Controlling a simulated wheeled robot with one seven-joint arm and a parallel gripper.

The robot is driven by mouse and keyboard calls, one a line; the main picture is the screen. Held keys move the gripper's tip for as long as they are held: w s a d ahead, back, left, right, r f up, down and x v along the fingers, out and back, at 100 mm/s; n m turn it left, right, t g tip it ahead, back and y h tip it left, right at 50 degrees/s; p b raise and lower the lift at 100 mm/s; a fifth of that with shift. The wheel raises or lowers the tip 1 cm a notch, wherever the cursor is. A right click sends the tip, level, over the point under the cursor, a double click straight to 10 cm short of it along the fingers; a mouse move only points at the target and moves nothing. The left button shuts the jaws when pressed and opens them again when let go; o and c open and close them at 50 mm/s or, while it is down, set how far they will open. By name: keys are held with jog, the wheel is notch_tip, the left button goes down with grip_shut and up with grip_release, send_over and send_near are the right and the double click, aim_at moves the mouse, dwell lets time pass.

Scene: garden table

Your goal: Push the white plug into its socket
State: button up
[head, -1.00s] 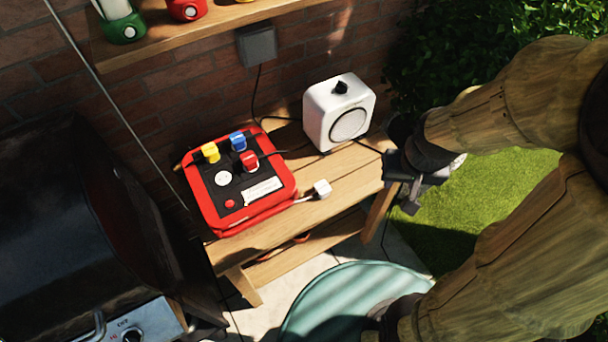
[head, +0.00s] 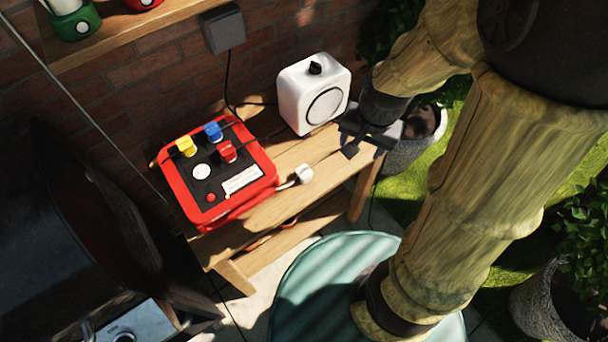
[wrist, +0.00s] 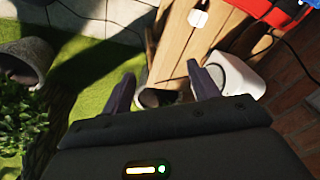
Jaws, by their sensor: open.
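The white plug (head: 304,173) lies on the wooden table (head: 283,205), just right of the red box, with a white cord running to the box. It also shows at the top of the wrist view (wrist: 198,18). The red box (head: 178,190) has a black top with yellow (head: 186,146), blue (head: 213,132) and red (head: 228,152) plugs standing in it. A round white socket (head: 201,171) on that top is empty. My gripper (head: 352,142) is over the table's right end, right of the white plug and apart from it. In the wrist view its fingers (wrist: 160,75) are open and empty.
A white speaker (head: 314,93) stands at the table's back right, close to my gripper. A dark cable runs behind it to a wall box (head: 223,28). A grill (head: 70,230) is at left, a round green table (head: 325,280) in front. The table around the plug is clear.

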jog(key=w+a+f+m+g+b, duration=0.1)
jog(key=w+a+f+m, duration=0.35)
jog(key=m, duration=0.65)
jog(key=m+g+b, duration=0.1)
jog(key=m+b, duration=0.1)
jog(key=m, duration=1.1)
send_over(304, 171)
notch_tip(304, 171, down, 7)
jog(key=shift+d+r, duration=0.2)
jog(key=shift+d, duration=0.2)
jog(key=shift+f, duration=0.1)
notch_tip(304, 171, down, 12)
jog(key=shift+r+b, duration=0.2)
jog(key=shift+b, duration=0.15)
jog(key=shift+f, duration=0.2)
jog(key=shift+f, duration=0.1)
jog(key=f, duration=0.5)
jog(key=shift+a, duration=0.35)
